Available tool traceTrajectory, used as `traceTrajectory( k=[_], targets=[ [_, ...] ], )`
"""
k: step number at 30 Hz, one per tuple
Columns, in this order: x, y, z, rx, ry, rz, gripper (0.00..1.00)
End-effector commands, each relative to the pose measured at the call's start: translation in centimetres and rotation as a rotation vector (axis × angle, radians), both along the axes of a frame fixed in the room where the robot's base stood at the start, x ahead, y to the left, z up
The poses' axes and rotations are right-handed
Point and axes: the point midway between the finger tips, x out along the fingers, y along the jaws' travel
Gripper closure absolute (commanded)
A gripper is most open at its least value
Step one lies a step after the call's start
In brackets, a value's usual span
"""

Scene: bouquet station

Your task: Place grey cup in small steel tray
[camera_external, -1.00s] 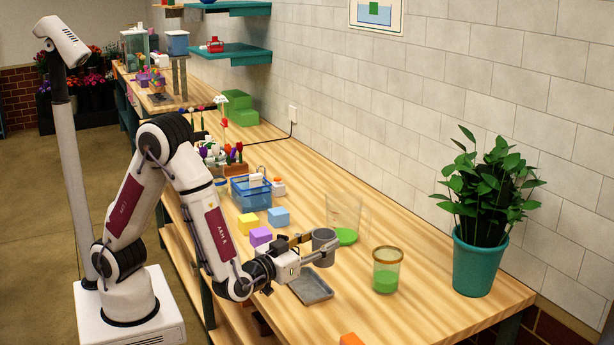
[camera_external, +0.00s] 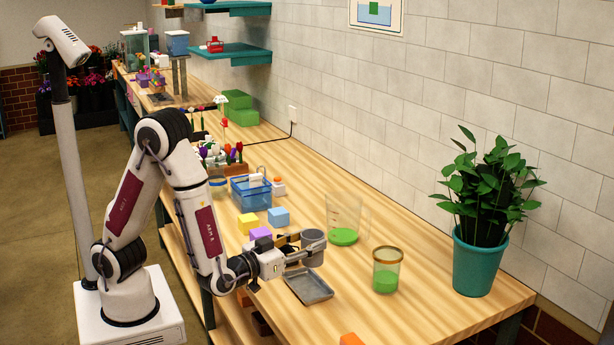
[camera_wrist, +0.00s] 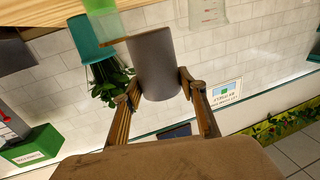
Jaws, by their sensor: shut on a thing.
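The grey cup (camera_external: 313,242) is held upright in my gripper (camera_external: 309,245), which is shut on its sides. In the wrist view the cup (camera_wrist: 155,62) sits between the two fingers of my gripper (camera_wrist: 157,88). The small steel tray (camera_external: 308,287) lies on the wooden bench, just below and in front of the cup in the outside view. The tray looks empty. The cup appears to be above the bench, but its exact height over it is hard to tell.
A clear beaker with green liquid (camera_external: 343,236) stands behind the cup. A jar with green contents (camera_external: 386,271) stands right of the tray. A potted plant (camera_external: 475,262) stands far right.

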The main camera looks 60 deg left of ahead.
Motion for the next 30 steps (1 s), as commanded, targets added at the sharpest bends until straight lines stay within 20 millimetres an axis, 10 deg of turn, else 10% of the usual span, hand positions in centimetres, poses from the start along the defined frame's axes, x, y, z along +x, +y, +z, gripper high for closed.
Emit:
traceTrajectory(
  k=[30],
  targets=[
    [0.0,0.0,-5.5,-0.001,-0.001,0.000,0.87]
  ],
)
